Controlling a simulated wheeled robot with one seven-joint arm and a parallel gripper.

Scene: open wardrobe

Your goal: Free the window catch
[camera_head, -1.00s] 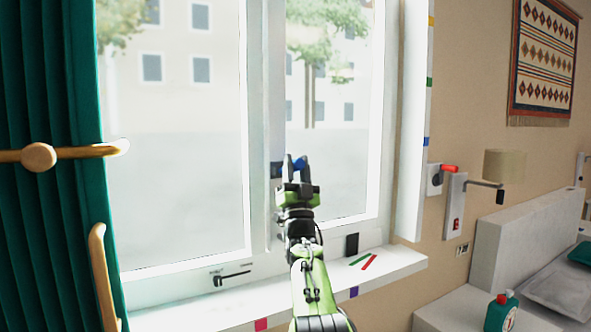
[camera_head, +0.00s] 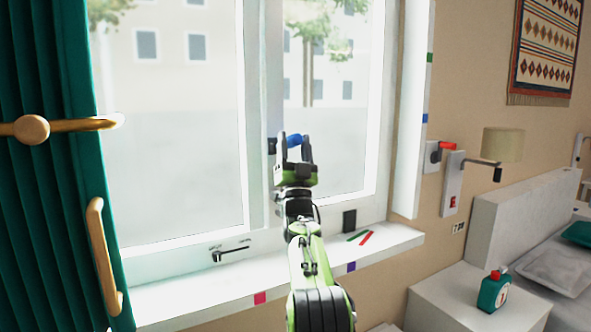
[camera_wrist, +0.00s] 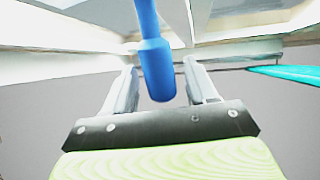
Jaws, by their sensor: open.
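The window's catch shows as a blue handle (camera_head: 294,140) with a dark mount on the middle post of the window. In the wrist view the blue handle (camera_wrist: 157,62) comes down from the top, its thicker rounded end lying between the two fingers. My gripper (camera_head: 294,150) is open at the handle, with one finger to each side. In the wrist view gaps show between the handle and both fingers of my gripper (camera_wrist: 160,85). Part of the handle and its mount is hidden behind my gripper in the head view.
A black stay (camera_head: 231,252) sits on the lower window frame. Red and green strips (camera_head: 362,238) and a dark block (camera_head: 349,220) are at the sill's right. A green curtain (camera_head: 45,210) hangs left. A bottle (camera_head: 493,291) stands on the bedside table (camera_head: 440,296).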

